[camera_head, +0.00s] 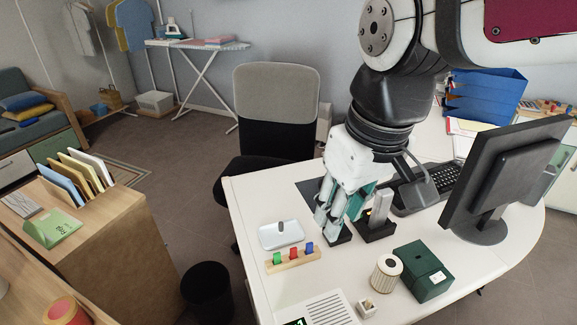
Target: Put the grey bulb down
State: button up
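My gripper (337,232) points down low over the white desk (262,200), left of a small black box or base (377,232) with a pale, yellowish upright piece. Its fingers are close together, with teal and white links and dark tips. I cannot make out a grey bulb between them; the fingers hide what may be there, and I cannot tell whether they are shut on something. A shallow silver-white dish (268,238) with a small grey rounded spot lies left of my gripper.
A wooden strip with coloured pegs (293,260), a ribbed cream jar (386,273), a dark green box (423,271) and a small white cube (367,308) stand nearer. The monitor (510,175) and keyboard (440,180) are right. Bare desk lies at the left edge.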

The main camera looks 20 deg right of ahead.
jog(key=s+f+m, duration=0.1)
jog(key=s, duration=0.6)
jog(key=shift+m, duration=0.4)
jog(key=shift+d+f, duration=0.1)
notch_tip(320, 180, up, 8)
jog(key=t+p, duration=0.2)
jog(key=p, duration=0.4)
jog(key=shift+w+f, duration=0.1)
jog(key=shift+d, duration=0.1)
